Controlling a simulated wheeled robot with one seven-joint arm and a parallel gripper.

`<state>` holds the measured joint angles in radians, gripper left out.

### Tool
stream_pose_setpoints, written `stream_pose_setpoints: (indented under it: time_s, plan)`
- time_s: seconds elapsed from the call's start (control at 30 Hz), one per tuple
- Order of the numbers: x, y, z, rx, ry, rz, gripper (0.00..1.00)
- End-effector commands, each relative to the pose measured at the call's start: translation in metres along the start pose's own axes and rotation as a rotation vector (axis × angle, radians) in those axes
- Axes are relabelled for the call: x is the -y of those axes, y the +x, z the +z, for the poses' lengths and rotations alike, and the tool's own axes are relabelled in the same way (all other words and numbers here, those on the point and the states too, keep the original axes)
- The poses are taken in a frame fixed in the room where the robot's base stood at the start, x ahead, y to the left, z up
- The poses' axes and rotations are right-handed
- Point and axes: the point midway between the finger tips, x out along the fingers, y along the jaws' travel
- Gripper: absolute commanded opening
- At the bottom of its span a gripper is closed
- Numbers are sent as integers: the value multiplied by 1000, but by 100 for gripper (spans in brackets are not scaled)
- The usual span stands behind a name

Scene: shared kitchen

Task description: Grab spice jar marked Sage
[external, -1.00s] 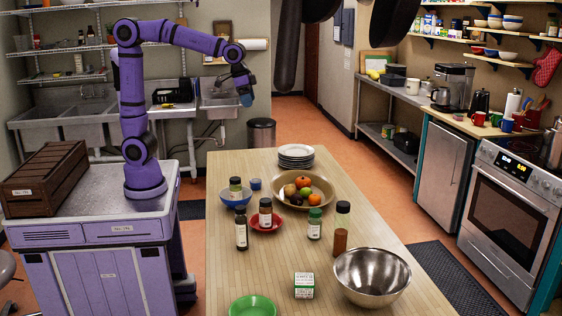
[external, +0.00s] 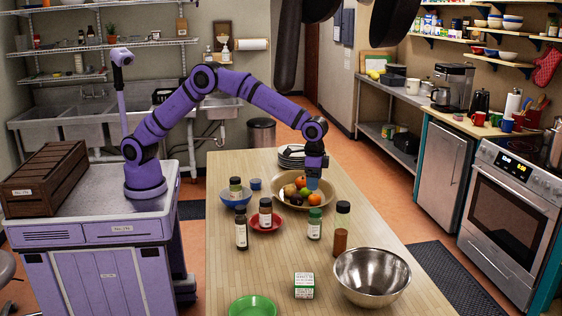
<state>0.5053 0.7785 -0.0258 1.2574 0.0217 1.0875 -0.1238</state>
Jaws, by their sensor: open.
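Several small jars stand on the wooden table, and their labels are too small to read, so I cannot tell which is Sage. One dark-capped jar (external: 241,231) stands at the left. Another dark-capped jar (external: 265,211) is on the red plate (external: 277,226). A jar with a greenish lid (external: 235,186) is in the blue bowl (external: 237,200). A green-capped jar (external: 314,224) stands right of centre, next to a tall brown dark-topped bottle (external: 340,238). My gripper (external: 313,184) is open, pointing down over the fruit bowl, behind the green-capped jar and apart from it.
The tan fruit bowl (external: 276,199) holds several fruits. Plates (external: 290,158) are stacked behind it. A metal bowl (external: 372,278), a small green-and-white box (external: 304,285) and a green bowl (external: 252,307) are at the front. Dark pans hang above. The table's front left is fairly clear.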

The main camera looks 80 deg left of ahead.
Motion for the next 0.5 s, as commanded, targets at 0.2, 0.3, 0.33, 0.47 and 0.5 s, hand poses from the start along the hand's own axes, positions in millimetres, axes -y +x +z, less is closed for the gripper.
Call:
stream_pose_setpoints:
  time_s: [0.2,0.3,0.33,0.47,0.5]
  plan:
    - [-18,29,-12,18,15,-1,84]
    - [-19,36,-12,20,16,-1,84]
    - [-19,38,-12,21,16,-1,84]
    - [-18,55,-11,21,16,-1,84]
    - [-18,61,-11,22,16,-1,84]
